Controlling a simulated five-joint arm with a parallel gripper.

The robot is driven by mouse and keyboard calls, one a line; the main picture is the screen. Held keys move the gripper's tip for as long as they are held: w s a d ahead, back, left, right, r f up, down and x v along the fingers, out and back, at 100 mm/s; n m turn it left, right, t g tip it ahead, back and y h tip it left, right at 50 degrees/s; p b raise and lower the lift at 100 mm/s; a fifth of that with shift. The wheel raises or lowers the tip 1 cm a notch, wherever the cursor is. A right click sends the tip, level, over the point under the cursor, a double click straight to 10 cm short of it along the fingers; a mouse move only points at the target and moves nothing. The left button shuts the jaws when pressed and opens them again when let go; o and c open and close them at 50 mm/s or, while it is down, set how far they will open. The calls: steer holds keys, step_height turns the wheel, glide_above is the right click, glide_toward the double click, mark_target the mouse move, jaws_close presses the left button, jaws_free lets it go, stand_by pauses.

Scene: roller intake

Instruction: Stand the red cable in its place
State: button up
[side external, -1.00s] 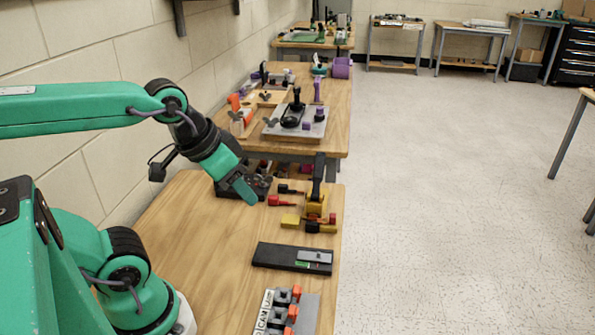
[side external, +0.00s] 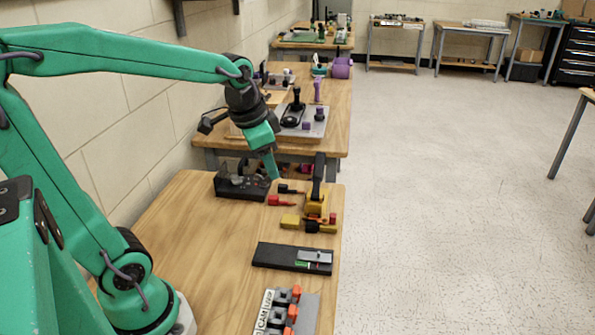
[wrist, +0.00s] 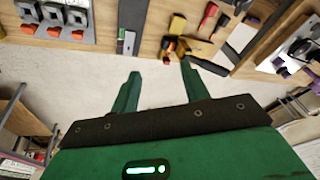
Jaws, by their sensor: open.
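The red cable (side external: 274,200) lies flat on the near wooden table, its thick red end to the left and a thin part running right. In the wrist view a red piece (wrist: 208,15), likely the same cable, lies near the top. My gripper (side external: 274,175) is above the table, behind and above the red cable, pointing down and apart from it. In the wrist view my gripper (wrist: 160,70) has its two green fingers spread with nothing between them. I cannot tell which spot is the cable's place.
A yellow device with a black upright (side external: 317,203) stands right of the cable. A black cable (side external: 285,188) lies behind it. A black fixture (side external: 240,186) stands at the back left. A black tray (side external: 275,256) and grey block with orange parts (side external: 303,310) are nearer. The table's left is clear.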

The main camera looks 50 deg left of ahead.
steer(key=w+a+f+m+g, duration=0.2)
steer(key=w+a+f+m, duration=0.1)
steer(key=w+a+f, duration=0.5)
steer(key=m+g, duration=0.2)
glide_above(273, 196)
steer(key=shift+h, duration=0.3)
step_height(273, 196, down, 8)
steer(key=shift+r, duration=0.15)
steer(key=shift+d+f, duration=0.1)
steer(key=shift+f, duration=3.85)
jaws_close()
